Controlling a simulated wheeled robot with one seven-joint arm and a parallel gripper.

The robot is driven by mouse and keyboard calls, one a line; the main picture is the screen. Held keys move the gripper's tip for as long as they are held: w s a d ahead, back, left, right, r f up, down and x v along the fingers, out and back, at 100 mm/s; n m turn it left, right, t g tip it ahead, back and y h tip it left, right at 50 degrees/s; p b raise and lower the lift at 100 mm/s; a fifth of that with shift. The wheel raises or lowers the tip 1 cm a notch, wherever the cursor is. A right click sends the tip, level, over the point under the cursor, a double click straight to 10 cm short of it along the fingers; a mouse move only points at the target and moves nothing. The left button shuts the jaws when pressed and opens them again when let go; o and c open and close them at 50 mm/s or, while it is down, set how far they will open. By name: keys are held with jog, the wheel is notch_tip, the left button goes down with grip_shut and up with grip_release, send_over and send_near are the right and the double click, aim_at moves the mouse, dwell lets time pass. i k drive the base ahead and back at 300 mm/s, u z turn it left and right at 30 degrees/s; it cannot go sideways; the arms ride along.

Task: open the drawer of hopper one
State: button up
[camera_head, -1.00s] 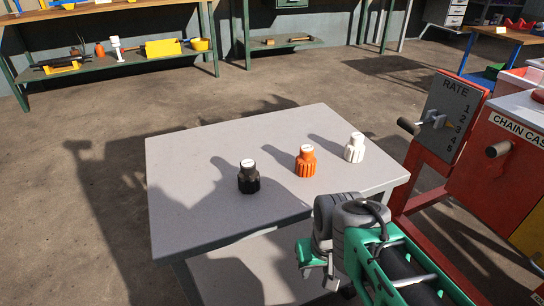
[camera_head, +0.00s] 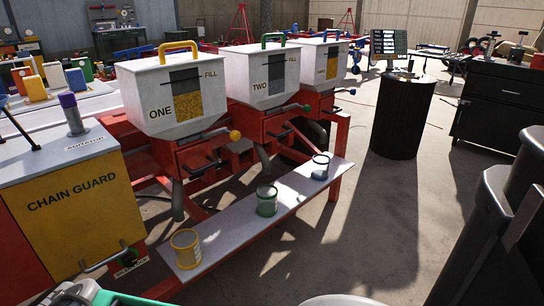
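Hopper one (camera_head: 142,98) is a white bin marked ONE and FILL, with a yellow lid handle, at the upper left of the head view. Below it is a red housing (camera_head: 166,156). A dark handle (camera_head: 203,168) on its front marks what looks like the drawer, apparently shut, though the drawer's edges are hard to make out. A lever with a yellow knob (camera_head: 235,135) sticks out to the right just above. My gripper's fingers are not in view. Only a teal strip of what looks like my arm shows at the bottom left.
Hopper two (camera_head: 246,79) and a third hopper (camera_head: 337,68) stand to the right. A shelf (camera_head: 225,232) with yellow, green and blue cans runs in front. A yellow chain guard (camera_head: 75,215) is at left. Open floor (camera_head: 370,210) lies right, with a dark drum (camera_head: 402,115) beyond.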

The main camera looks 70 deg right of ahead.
aim_at(195, 160)
jog(key=z, duration=1.75)
